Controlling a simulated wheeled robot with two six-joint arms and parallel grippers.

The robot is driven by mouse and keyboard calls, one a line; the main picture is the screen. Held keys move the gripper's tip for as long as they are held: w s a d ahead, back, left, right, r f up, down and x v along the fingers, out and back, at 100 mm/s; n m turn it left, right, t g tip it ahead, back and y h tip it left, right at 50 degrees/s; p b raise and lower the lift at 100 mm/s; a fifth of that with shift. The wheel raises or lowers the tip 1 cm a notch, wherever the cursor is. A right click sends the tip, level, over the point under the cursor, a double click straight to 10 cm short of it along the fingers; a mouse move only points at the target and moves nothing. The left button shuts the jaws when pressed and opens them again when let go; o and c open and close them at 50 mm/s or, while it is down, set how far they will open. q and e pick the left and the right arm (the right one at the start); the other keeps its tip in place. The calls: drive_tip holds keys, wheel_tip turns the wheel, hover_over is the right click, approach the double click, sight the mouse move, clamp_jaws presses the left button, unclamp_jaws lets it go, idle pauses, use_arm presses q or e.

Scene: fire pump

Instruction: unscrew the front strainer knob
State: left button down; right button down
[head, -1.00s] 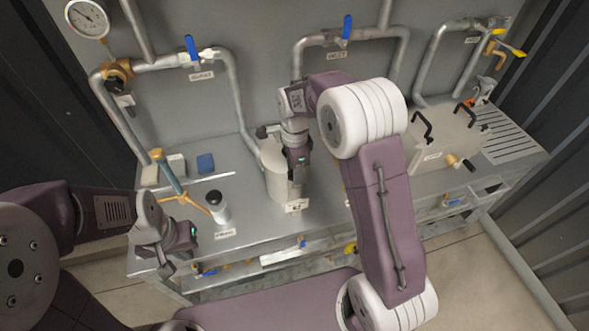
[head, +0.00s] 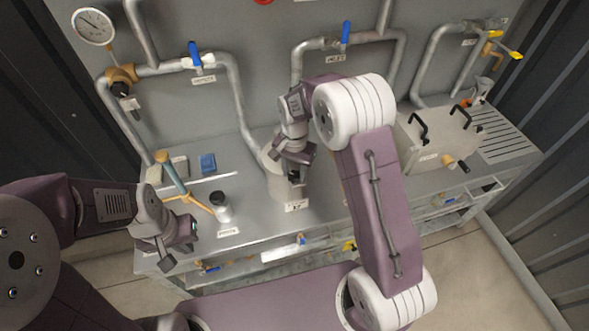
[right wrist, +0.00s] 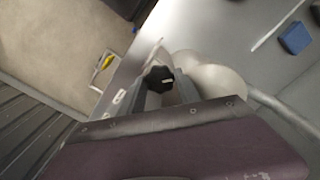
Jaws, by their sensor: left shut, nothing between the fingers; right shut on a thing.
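The strainer (head: 281,186) is a pale round pot on the steel bench, partly hidden behind my right arm. Its front knob (right wrist: 157,78) is black and lobed with a white mark, and shows in the right wrist view against the pale pot. My right gripper (head: 296,176) is at the front of the pot in the head view. Its grey fingers (right wrist: 160,92) are shut on the knob, partly hidden by the gripper body in the wrist view. My left gripper (head: 181,249) is shut and empty, in front of the bench's left part, away from the strainer.
A bottle with a black cap (head: 220,206), a wooden-handled tool (head: 172,174) and a blue block (head: 208,163) are left of the strainer. A grey box with black handles (head: 437,140) stands at right. Pipes with blue valve levers (head: 194,54) run along the wall behind.

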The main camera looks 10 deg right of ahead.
drive_tip(key=n, duration=0.2)
drive_tip(key=n+p, duration=0.1)
drive_tip(key=n, duration=0.2)
drive_tip(key=shift+w+r+n, duration=0.1)
drive_tip(key=shift+r+n, duration=0.1)
drive_tip(key=shift+n, duration=0.1)
drive_tip(key=n+p, duration=0.1)
drive_tip(key=n, duration=0.5)
drive_tip(key=shift+p, duration=0.3)
drive_tip(key=n, duration=0.6)
drive_tip(key=shift+n+p, duration=0.3)
drive_tip(key=shift+p, duration=0.1)
drive_tip(key=n, duration=0.5)
drive_tip(key=shift+w, duration=0.1)
drive_tip(key=shift+n, duration=0.4)
drive_tip(key=c, duration=1)
unclamp_jaws()
drive_tip(key=shift+o, duration=0.7)
drive_tip(key=shift+f, duration=0.1)
